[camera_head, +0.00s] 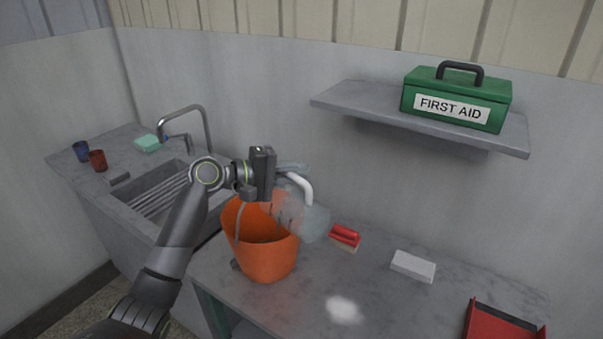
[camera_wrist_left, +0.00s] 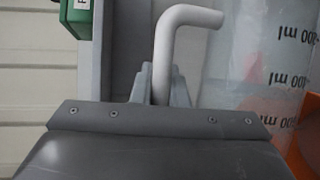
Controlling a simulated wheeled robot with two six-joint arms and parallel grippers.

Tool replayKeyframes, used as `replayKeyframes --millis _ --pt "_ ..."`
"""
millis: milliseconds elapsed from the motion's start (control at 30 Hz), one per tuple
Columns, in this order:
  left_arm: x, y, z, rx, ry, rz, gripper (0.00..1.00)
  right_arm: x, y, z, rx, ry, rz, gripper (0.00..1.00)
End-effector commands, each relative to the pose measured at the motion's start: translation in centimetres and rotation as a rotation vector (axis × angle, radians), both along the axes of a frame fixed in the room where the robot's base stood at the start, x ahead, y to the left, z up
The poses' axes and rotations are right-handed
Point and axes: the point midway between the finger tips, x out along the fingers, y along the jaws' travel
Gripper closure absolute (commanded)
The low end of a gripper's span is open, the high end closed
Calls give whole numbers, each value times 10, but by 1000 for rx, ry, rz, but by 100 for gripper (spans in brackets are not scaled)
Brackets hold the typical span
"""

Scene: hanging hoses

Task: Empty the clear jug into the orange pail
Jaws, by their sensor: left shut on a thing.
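The clear jug (camera_head: 313,222) is tilted beside and partly over the rim of the orange pail (camera_head: 268,262), which stands upright on the counter. The jug's white handle (camera_head: 302,187) also shows in the left wrist view (camera_wrist_left: 188,17). My left gripper (camera_head: 278,178) is shut on that handle, above the pail. In the left wrist view, the jug's clear wall (camera_wrist_left: 255,65) carries dark ml marks, and orange shows through it. I cannot tell how much liquid is in the jug, and the pail's bottom is hidden. My right gripper is not in view.
A sink with a tap (camera_head: 208,125) lies left of the pail. A red brush (camera_head: 345,235), a white block (camera_head: 413,266) and a red dustpan (camera_head: 500,322) lie to the right. A shelf (camera_head: 345,100) with a green first aid box (camera_head: 457,97) hangs above the counter.

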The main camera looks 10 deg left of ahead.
Motion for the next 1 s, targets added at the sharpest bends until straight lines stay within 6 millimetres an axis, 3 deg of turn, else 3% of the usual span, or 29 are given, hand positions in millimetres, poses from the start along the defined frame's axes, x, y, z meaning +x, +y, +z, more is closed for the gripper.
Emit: replayKeyframes --millis 433,1000 --pt "14 20 9 -138 90 0 100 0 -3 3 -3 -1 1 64" --pt "16 23 10 -165 107 -1 100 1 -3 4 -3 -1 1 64"
